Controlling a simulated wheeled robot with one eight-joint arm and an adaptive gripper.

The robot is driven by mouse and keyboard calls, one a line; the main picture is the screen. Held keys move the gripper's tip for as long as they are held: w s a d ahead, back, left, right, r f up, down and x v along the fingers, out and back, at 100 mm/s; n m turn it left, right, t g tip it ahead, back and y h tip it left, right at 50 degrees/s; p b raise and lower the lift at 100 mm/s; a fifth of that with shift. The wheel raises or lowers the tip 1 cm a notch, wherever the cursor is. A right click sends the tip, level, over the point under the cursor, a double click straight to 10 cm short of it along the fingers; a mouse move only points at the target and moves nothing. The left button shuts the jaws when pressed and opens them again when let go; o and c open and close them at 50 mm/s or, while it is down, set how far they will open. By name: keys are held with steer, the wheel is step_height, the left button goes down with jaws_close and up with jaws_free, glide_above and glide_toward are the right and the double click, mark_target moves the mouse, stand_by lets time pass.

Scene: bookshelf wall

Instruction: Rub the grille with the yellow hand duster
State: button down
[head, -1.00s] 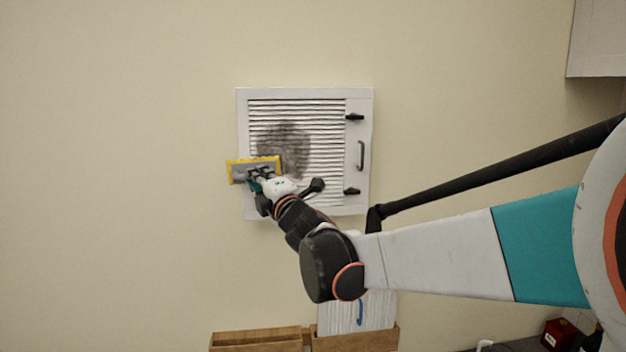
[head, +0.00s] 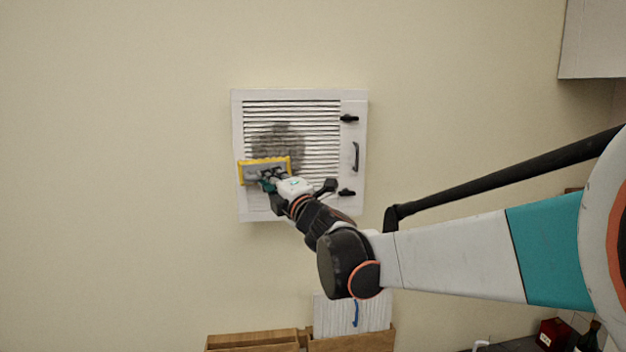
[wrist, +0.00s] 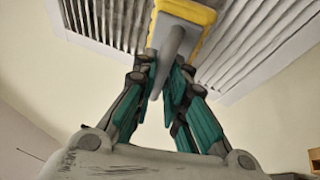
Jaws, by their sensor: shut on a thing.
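The white louvred grille (head: 320,130) is on the cream wall, with a dark grey smudge (head: 278,143) on its left-middle slats. The yellow hand duster (head: 243,174), with a grey back, lies over the grille's lower left part, just below the smudge. My gripper (head: 268,181) is shut on the duster's grey handle. In the wrist view the teal fingers (wrist: 170,88) clasp the handle, and the yellow duster (wrist: 200,15) is in front of the slats (wrist: 255,50). Whether its pad touches the slats cannot be told. The duster and my arm hide the lower left slats.
The grille frame has a dark handle (head: 355,157) and two black latches (head: 349,118) on its right side. A wooden box (head: 350,342) with a white ribbed panel (head: 345,312) is below. A pale cabinet (head: 590,40) is at the upper right. The wall at left is bare.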

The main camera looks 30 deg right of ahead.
steer(key=shift+s+d, duration=0.35)
steer(key=shift+d, duration=0.5)
steer(key=shift+s+d, duration=0.3)
steer(key=shift+d, duration=0.5)
steer(key=shift+d, duration=0.1)
steer(key=shift+s+d+r+p, duration=0.5)
steer(key=shift+s+d+r, duration=0.95)
steer(key=shift+d, duration=2.05)
steer(key=shift+w+a+r+b, duration=0.2)
steer(key=shift+w+a, duration=0.7)
steer(key=shift+a, duration=1.5)
steer(key=shift+w+a+f+b, duration=0.2)
steer(key=shift+w+a, duration=0.7)
steer(key=shift+a, duration=1.5)
steer(key=shift+w+a+r+b, duration=0.1)
steer(key=shift+w+a+b, duration=0.2)
steer(key=shift+w+a, duration=1.35)
steer(key=s+d+r+p, duration=0.1)
steer(key=s+d+r, duration=0.2)
steer(key=d, duration=0.3)
steer(key=shift+s+p, duration=0.3)
steer(key=shift+s, duration=0.2)
steer(key=shift+s+d, duration=0.25)
steer(key=shift+d, duration=0.35)
steer(key=shift+s+d, duration=0.2)
steer(key=shift+d, duration=0.45)
steer(key=shift+s+d, duration=0.25)
steer(key=shift+d, duration=0.35)
